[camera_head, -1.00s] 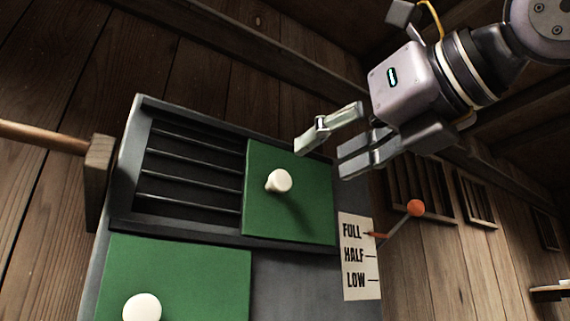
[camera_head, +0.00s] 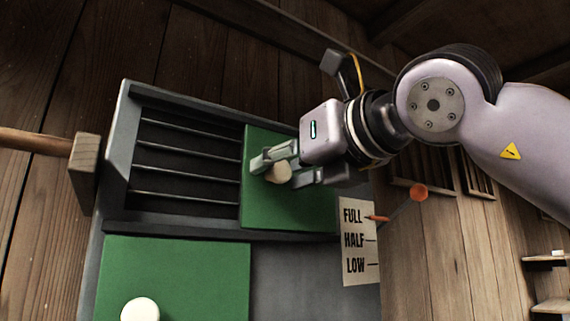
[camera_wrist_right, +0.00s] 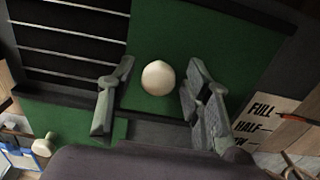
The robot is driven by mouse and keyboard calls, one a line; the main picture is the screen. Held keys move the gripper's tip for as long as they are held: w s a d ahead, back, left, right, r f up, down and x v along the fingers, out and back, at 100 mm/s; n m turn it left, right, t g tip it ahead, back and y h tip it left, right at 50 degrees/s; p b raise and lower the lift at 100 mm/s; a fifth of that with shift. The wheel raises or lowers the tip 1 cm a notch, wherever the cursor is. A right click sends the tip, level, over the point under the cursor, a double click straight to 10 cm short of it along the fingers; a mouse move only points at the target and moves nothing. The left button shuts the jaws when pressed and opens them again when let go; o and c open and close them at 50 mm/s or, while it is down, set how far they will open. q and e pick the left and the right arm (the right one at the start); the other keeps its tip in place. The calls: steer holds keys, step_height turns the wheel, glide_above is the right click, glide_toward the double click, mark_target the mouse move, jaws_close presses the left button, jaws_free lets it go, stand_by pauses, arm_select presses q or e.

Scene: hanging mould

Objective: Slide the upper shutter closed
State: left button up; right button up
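The upper shutter (camera_head: 262,212) is a green panel with a white round knob (camera_head: 279,173), at the right of its frame. The barred opening (camera_head: 185,165) to its left is uncovered. My right gripper (camera_head: 272,168) is at the knob. In the right wrist view the knob (camera_wrist_right: 158,78) lies between the two open fingers, with a gap on each side. My left gripper is not in view.
A lower green shutter (camera_head: 190,275) with its own white knob (camera_head: 140,310) is below, at the left. A FULL/HALF/LOW label (camera_head: 358,242) and an orange-tipped lever (camera_head: 418,192) are to the right. A wooden rod (camera_head: 35,141) ends in a block at the left.

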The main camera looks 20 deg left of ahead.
jaws_close()
stand_by(0.3)
stand_by(0.3)
